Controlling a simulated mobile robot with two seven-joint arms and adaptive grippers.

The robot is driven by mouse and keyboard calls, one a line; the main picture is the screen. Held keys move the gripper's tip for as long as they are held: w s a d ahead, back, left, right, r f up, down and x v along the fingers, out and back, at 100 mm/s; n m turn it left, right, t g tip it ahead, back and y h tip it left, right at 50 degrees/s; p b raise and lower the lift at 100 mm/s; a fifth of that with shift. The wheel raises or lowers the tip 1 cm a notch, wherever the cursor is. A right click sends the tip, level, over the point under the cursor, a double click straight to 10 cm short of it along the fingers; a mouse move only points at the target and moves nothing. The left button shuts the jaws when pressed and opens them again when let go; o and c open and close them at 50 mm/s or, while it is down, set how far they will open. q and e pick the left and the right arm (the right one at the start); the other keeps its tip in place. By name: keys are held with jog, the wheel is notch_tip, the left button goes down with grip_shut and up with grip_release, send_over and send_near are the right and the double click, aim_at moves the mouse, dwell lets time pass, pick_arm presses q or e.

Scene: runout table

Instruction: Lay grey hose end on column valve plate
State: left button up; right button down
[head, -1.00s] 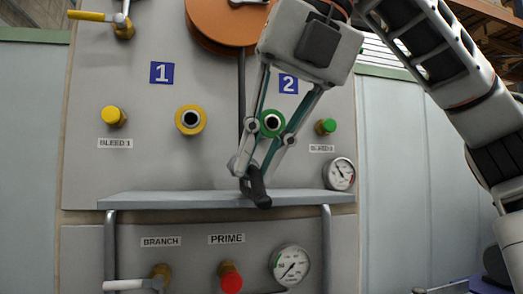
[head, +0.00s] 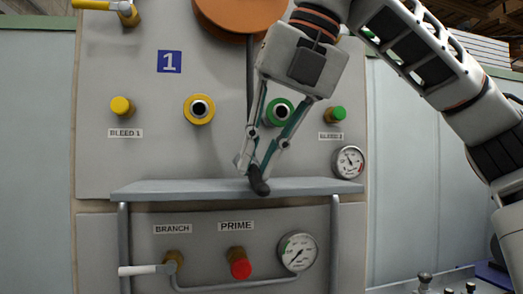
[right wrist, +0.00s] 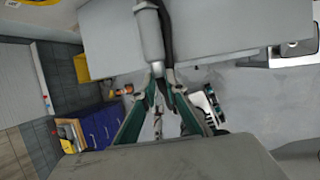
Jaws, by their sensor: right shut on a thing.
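My right gripper (head: 252,172) hangs fingers down in front of the panel, its tips at the front edge of the grey shelf (head: 160,189). It is shut on a dark piece (head: 259,184), which I take to be the grey hose end. In the right wrist view, a grey cylinder (right wrist: 150,40) with a dark hose (right wrist: 166,35) beside it runs to the fingertips (right wrist: 160,80). The fingers hide part of the grip. I cannot tell which part is the column valve plate. My left gripper is not in view.
The panel carries a yellow-ringed outlet (head: 199,109), a green-ringed outlet (head: 279,111), gauges (head: 297,252) and a red prime knob (head: 240,264). An orange reel (head: 238,14) is above. The shelf top left of the gripper is clear.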

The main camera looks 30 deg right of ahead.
jog(key=shift+w+d+f+p, duration=0.1)
jog(key=shift+w+d+p, duration=0.1)
jog(key=shift+w, duration=0.35)
jog(key=shift+w+d+f+p, duration=0.1)
jog(key=shift+w+p, duration=0.1)
jog(key=shift+w, duration=0.35)
jog(key=shift+f+b, duration=0.4)
jog(key=shift+f, duration=0.2)
jog(key=c, duration=2)
grip_release()
jog(key=shift+o, duration=0.2)
jog(key=v, duration=1.2)
jog(key=shift+s, duration=0.1)
